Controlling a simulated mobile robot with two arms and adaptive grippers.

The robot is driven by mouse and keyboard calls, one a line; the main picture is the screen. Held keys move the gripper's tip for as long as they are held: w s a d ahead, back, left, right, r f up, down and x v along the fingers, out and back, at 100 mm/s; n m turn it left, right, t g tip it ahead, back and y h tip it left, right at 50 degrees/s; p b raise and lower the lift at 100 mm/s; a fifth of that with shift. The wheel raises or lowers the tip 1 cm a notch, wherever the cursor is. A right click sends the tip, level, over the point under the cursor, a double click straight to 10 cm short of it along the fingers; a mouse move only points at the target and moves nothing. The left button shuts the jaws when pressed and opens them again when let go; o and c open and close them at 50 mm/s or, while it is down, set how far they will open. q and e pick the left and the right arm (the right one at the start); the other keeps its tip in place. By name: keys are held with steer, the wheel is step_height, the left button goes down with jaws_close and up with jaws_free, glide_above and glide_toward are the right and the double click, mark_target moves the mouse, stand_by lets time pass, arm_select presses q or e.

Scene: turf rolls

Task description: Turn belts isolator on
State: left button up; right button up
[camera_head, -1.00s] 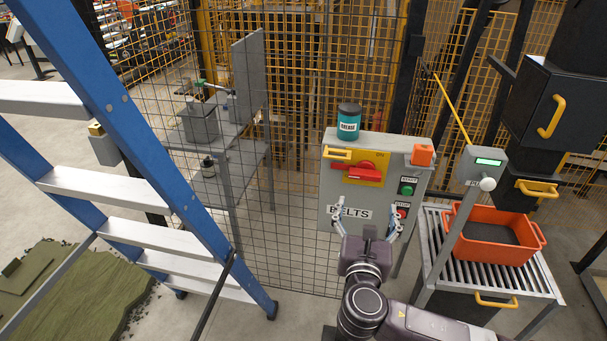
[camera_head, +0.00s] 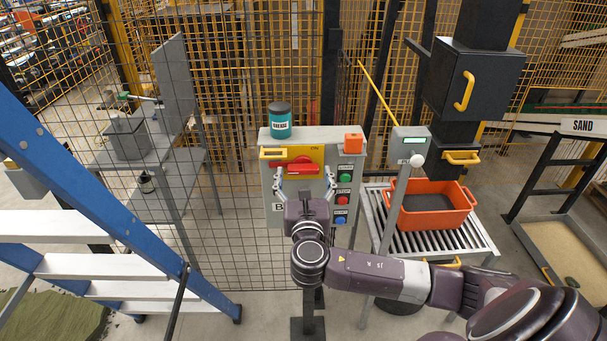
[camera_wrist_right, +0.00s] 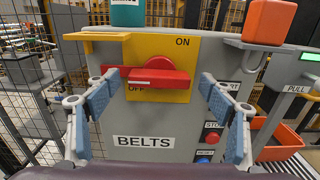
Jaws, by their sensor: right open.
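The belts isolator is a red rotary handle (camera_wrist_right: 158,78) on a yellow plate (camera_wrist_right: 178,50) marked ON at the upper right and OFF at the lower left. Its bar lies horizontal. It is on the front of a grey control box (camera_head: 268,190) labelled BELTS, and the handle also shows in the head view (camera_head: 296,166). My right gripper (camera_wrist_right: 158,100) is open, with one blue-padded finger to each side of the handle and a little short of it. No contact shows. It also shows in the head view (camera_head: 305,186). My left gripper is out of view.
A grey post with a display (camera_head: 411,142) and an orange crate (camera_head: 432,218) stand right. A blue stepladder (camera_head: 95,205) stands left.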

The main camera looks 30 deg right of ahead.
steer(key=c, duration=1)
steer(key=shift+c, duration=0.8)
steer(key=shift+f, duration=0.1)
steer(key=shift+m, duration=0.3)
steer(key=m+b, duration=0.1)
steer(key=m, duration=0.3)
steer(key=shift+f, duration=0.1)
steer(key=m+b, duration=0.2)
steer(key=m, duration=0.2)
steer(key=m+b, duration=0.2)
steer(key=m, duration=0.3)
steer(key=shift+f+m, duration=0.1)
steer(key=shift+m, duration=0.3)
steer(key=shift+m+b, duration=0.85)
steer(key=shift+m, duration=1.05)
